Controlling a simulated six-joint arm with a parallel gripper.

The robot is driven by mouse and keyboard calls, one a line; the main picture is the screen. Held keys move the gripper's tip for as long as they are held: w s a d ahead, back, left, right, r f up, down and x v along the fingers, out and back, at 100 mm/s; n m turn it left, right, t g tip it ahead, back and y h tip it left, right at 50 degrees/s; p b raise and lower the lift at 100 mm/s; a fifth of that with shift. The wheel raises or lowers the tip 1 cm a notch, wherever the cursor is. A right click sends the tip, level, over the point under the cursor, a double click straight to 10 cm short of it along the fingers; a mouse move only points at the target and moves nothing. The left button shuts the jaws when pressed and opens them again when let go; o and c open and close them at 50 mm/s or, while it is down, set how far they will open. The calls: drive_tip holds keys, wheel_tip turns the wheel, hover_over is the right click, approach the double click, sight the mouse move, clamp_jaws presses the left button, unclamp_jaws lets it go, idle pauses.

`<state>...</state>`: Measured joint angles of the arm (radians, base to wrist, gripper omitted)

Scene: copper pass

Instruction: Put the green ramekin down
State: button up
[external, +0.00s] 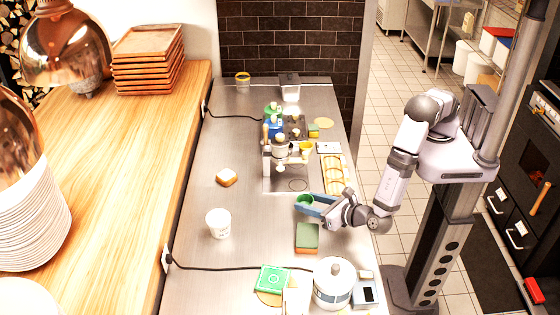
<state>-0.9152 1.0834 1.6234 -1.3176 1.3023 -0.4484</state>
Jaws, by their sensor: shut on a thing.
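The green ramekin (304,199) is at the blue fingertips of my gripper (309,204), over the right part of the steel counter (255,215). My gripper reaches in from the right and is shut on the ramekin. The fingers hide part of it. I cannot tell whether its base touches the counter or hangs just above it.
A green-topped sponge block (307,237) lies in front of my gripper. A tray of rolls (335,175) lies behind it, beside a coffee machine (279,160). A white tub (219,223) stands left; a lidded pot (333,283) and green box (271,279) stand nearer. Counter between tub and gripper is clear.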

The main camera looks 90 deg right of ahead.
drive_tip(key=shift+f, duration=1.1)
drive_tip(key=shift+f, duration=0.2)
drive_tip(key=o, duration=0.9)
drive_tip(key=shift+r, duration=0.15)
drive_tip(key=shift+r+p, duration=0.15)
drive_tip(key=shift+p, duration=0.15)
drive_tip(key=b+v, duration=0.5)
drive_tip(key=v, duration=0.6)
drive_tip(key=shift+s+a+r+b, duration=0.1)
drive_tip(key=shift+s+a+b, duration=0.25)
